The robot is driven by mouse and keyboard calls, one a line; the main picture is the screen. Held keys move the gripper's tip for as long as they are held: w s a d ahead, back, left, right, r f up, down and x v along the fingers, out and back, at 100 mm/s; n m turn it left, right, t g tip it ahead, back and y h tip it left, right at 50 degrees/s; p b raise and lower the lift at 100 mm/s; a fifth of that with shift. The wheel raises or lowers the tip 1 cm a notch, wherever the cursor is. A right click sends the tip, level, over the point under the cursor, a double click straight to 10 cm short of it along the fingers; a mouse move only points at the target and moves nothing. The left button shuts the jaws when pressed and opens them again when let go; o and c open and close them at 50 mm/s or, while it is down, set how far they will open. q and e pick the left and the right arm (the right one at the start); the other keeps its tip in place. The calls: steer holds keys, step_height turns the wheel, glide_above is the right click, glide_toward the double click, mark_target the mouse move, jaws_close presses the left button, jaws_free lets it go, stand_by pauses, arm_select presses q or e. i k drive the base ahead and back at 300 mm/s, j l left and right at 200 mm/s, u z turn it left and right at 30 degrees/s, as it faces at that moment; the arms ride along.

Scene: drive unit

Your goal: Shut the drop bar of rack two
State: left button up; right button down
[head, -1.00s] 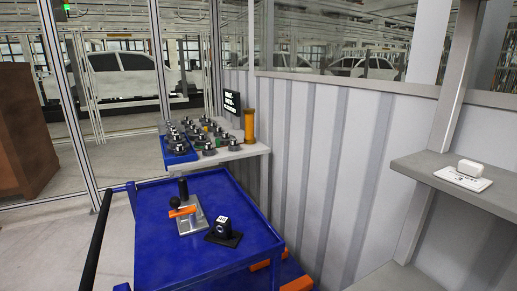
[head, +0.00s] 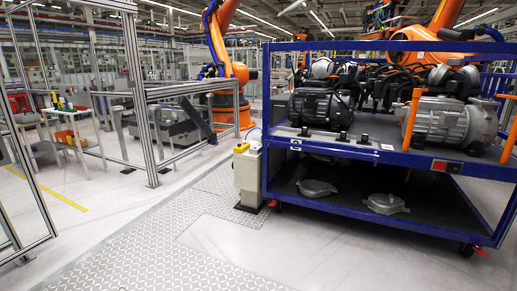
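A blue rack (head: 350,207) on castors stands at the right in the head view. Its upper shelf holds dark and silver drive units (head: 320,106), and a silver one (head: 438,122) sits at the right. An upright orange bar (head: 411,120) stands at the front of the upper shelf. Another orange bar (head: 511,130) is tilted at the right picture edge. I cannot tell which part is the drop bar, whether it is shut, or whether this is rack two. Neither of my grippers is in view.
Grey castings (head: 385,203) lie on the rack's lower shelf. A pale post with a yellow top (head: 247,172) stands at the rack's left corner. Orange robot arms (head: 228,75) are behind. Metal fence frames (head: 140,100) stand left. The floor (head: 215,235) in front is clear.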

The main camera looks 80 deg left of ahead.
mark_target(375, 156)
steer(key=u, duration=2.25)
